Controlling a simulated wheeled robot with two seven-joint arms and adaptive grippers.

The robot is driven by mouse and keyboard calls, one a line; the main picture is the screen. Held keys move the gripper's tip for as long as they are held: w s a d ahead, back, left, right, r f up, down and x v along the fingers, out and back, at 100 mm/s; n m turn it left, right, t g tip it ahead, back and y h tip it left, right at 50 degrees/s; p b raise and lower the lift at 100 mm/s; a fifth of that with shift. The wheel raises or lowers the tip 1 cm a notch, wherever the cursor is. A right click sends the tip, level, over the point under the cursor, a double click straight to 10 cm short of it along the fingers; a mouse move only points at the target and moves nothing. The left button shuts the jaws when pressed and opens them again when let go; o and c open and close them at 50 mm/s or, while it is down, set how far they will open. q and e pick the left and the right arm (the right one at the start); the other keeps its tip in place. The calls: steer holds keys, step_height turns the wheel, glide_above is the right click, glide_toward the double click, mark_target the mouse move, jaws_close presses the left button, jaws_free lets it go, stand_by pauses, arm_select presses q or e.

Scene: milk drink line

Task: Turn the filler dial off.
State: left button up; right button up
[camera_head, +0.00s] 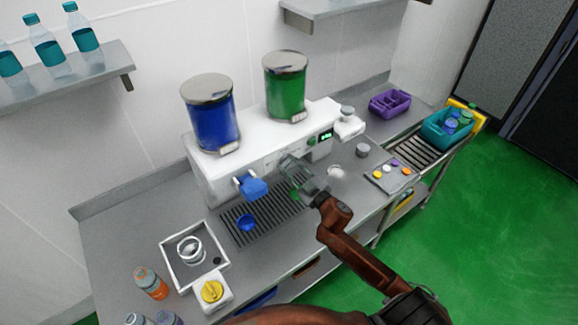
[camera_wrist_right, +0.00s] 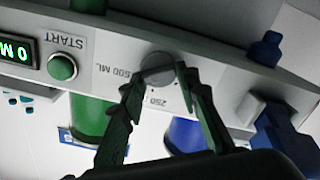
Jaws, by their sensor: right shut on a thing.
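The filler dial (camera_wrist_right: 157,66) is a round grey knob on the white filler machine's front panel, in the upper middle of the right wrist view. Marks reading "500 ML" and "250" are printed around it. My right gripper (camera_wrist_right: 158,80) has its two fingertips on either side of the dial and is shut on it. In the head view my right gripper (camera_head: 287,165) is at the front of the filler machine (camera_head: 212,176) and hides the dial. Which mark the dial points to is not clear. My left gripper is not in view.
Beside the dial are a green START button (camera_wrist_right: 62,67) and a lit display (camera_wrist_right: 15,51). Blue (camera_head: 211,118) and green (camera_head: 286,88) tanks stand on top. A blue nozzle (camera_head: 252,187) projects in front.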

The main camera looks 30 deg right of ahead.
steer(key=shift+n, duration=0.4)
steer(key=n, duration=0.2)
steer(key=shift+n, duration=0.4)
steer(key=n, duration=0.2)
steer(key=shift+a+n, duration=0.1)
steer(key=shift+n, duration=0.3)
steer(key=n, duration=0.3)
steer(key=shift+f+n, duration=0.15)
steer(key=shift+n, duration=0.15)
steer(key=n, duration=0.3)
steer(key=shift+n, duration=0.3)
steer(key=n, duration=0.5)
steer(key=shift+f, duration=0.15)
steer(key=n, duration=0.5)
steer(key=shift+f, duration=0.1)
